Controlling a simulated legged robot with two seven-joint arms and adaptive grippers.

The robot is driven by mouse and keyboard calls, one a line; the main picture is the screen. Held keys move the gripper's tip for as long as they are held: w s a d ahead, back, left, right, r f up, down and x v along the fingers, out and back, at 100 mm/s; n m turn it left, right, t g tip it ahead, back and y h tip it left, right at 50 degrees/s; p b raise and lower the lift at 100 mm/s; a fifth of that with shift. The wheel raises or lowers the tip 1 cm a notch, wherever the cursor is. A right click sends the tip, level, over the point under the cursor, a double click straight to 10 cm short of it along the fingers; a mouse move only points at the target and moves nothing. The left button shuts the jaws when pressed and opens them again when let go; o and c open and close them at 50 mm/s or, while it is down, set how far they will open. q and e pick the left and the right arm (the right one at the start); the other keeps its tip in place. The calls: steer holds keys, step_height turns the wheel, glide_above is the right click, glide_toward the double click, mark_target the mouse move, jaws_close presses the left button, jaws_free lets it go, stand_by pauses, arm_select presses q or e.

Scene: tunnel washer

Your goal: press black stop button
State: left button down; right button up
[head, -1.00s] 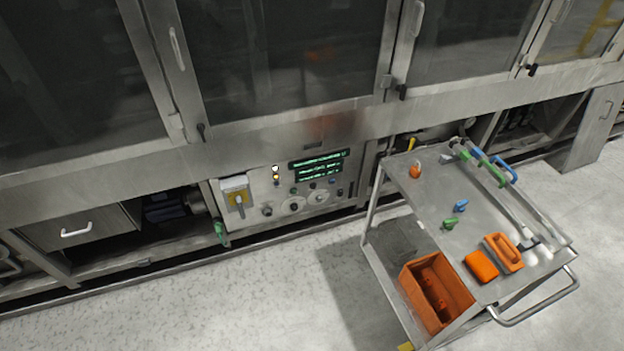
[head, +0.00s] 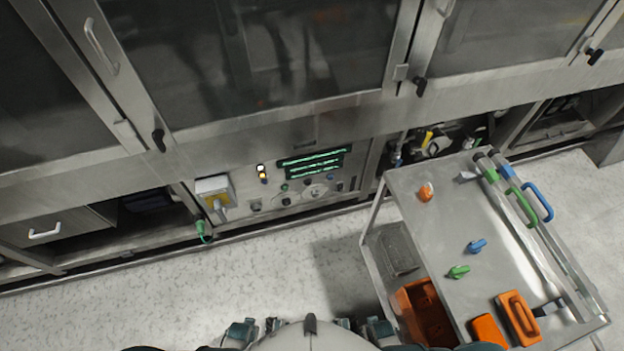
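The control panel (head: 238,188) is a grey metal face set low in the washer, below the big glass doors. It carries a dark display (head: 312,162) with green text and a row of small knobs and buttons. Small dark controls sit under the display, one at the lower left (head: 256,205) and one at the lower middle (head: 286,201). They are too small to tell which is the black stop button. Neither of my grippers is in view; only parts of my own body show at the bottom edge.
Pale floor (head: 200,285) before the panel is clear.

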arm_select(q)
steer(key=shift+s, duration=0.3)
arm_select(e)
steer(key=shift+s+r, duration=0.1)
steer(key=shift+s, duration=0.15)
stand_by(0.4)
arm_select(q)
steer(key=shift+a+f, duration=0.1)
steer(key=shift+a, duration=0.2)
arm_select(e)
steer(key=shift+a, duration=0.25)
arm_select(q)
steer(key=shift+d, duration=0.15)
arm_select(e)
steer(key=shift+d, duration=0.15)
